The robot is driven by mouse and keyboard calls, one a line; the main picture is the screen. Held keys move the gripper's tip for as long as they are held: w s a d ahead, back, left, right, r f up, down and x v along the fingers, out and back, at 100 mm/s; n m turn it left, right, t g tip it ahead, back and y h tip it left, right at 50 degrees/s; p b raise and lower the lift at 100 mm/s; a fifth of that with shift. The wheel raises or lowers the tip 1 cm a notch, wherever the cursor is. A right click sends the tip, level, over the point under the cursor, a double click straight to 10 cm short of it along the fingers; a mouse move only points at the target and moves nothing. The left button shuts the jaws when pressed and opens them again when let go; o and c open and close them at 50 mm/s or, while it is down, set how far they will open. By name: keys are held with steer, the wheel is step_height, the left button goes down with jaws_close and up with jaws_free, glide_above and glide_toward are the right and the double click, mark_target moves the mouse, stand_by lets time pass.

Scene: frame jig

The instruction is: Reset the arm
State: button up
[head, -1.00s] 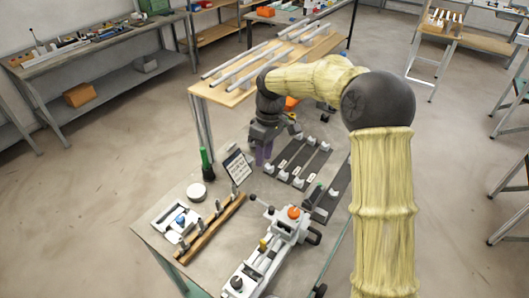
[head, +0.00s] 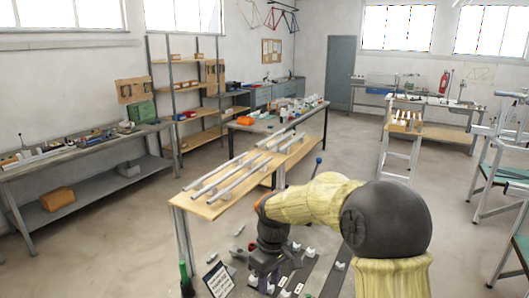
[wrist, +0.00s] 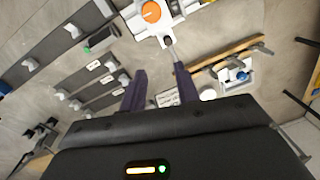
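My gripper (wrist: 160,76) shows in the wrist view with its two purple fingers apart and nothing held between them. In the head view my gripper (head: 262,282) hangs low over the bench, just right of a small printed sign (head: 218,280). My arm, in a pale yellow sleeve, is bent and reaches from the lower right. The fingertips are partly cut off or hidden in the head view.
Dark rails with white clamps (wrist: 82,90) and a white jig with an orange knob (wrist: 152,12) lie below my gripper. A wooden bar (wrist: 230,57) lies to the right. Metal tubes (head: 245,165) rest on a wooden table (head: 205,208) behind. Open floor surrounds the benches.

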steer(key=s+d+f+m+t, duration=0.2)
steer(key=s+d+m, duration=0.7)
steer(key=s+d, duration=0.5)
steer(key=shift+s+d+f+t+h, duration=0.25)
steer(key=shift+s+t, duration=0.45)
steer(key=shift+s, duration=0.5)
steer(key=shift+w+a, duration=0.1)
